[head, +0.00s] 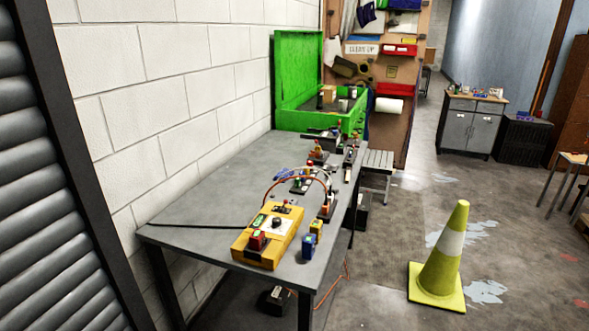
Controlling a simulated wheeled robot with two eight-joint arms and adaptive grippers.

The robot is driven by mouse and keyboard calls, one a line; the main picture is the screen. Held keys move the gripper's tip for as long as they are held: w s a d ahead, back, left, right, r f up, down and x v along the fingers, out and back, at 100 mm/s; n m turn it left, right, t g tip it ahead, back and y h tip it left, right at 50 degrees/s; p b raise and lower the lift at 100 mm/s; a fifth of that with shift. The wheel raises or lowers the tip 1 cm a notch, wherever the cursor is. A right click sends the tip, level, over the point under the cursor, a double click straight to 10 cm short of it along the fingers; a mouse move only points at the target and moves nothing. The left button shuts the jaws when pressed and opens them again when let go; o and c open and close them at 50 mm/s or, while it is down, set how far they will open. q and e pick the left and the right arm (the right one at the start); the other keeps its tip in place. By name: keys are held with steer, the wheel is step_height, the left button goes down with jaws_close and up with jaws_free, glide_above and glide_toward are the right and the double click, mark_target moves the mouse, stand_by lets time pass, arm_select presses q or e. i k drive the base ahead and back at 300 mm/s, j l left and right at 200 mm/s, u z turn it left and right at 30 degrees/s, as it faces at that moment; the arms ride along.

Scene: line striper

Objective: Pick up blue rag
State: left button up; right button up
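A dark blue cloth-like thing (366,15) hangs high on the brown tool board at the back, near the top of the head view. A second, small flat blue thing (285,174) lies on the grey table among the parts. Both are far off and small, and I cannot tell which one is the blue rag. Neither of my grippers is in view.
A grey table (203,206) stands along the white brick wall, with a yellow control box (266,236) and an open green chest (301,85) on it. A yellow cone (441,262) stands on the floor at right. The floor between table and cone is mostly clear.

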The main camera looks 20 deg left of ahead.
mark_target(283, 171)
steer(key=i+l, duration=0.15)
steer(key=i, duration=0.3)
steer(key=i+l, duration=0.2)
steer(key=i, duration=0.3)
steer(key=i+l, duration=0.15)
steer(key=i, duration=0.3)
steer(key=i+l+u, duration=0.1)
steer(key=i, duration=0.4)
steer(key=i+l, duration=0.3)
steer(key=i, duration=0.15)
steer(key=i+l, duration=0.2)
steer(key=i, duration=0.25)
